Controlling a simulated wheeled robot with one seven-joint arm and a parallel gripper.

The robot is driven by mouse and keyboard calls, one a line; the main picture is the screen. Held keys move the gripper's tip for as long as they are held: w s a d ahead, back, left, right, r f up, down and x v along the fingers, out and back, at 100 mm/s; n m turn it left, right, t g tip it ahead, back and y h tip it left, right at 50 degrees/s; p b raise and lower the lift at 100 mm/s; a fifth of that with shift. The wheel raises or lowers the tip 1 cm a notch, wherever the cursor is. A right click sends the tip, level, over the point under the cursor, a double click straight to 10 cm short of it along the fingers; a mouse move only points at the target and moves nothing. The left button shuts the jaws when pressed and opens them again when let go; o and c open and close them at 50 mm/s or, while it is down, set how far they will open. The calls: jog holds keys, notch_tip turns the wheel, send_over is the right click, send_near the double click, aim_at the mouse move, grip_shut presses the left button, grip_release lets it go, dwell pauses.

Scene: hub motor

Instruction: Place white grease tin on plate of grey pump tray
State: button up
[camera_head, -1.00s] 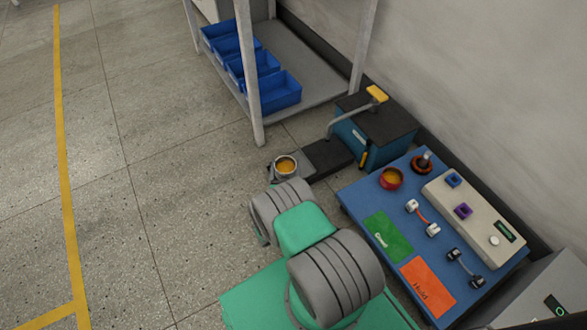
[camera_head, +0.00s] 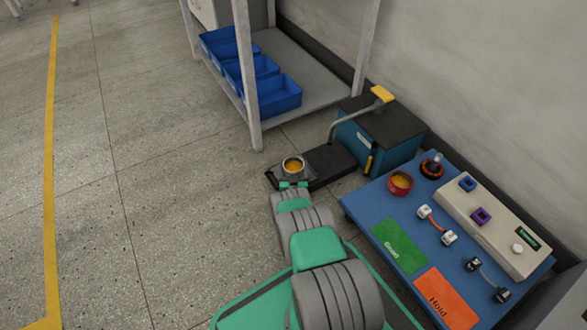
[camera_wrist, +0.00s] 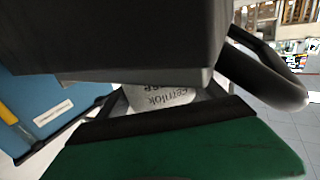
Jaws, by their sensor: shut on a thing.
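The white grease tin (camera_head: 301,173), open at the top with orange-yellow grease inside, is at the end of my arm in the head view. My gripper (camera_head: 293,180) is shut on it. In the wrist view, the tin's white side with dark lettering (camera_wrist: 160,97) shows between the dark jaws; much of it is hidden. The pump tray's dark plate (camera_head: 328,162) lies low in front of the blue pump (camera_head: 385,145). The tin appears over the plate's left end; I cannot tell whether it touches.
A blue bench (camera_head: 365,213) at the right holds a red tin (camera_head: 400,182), green and orange mats, small parts and a beige box. A grey shelf with blue bins (camera_head: 275,93) stands behind. The pump's lever with a yellow grip (camera_head: 383,94) rises beside the tray. The left floor is clear.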

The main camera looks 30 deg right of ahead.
jog(key=o, duration=1.5)
jog(key=shift+f, duration=0.1)
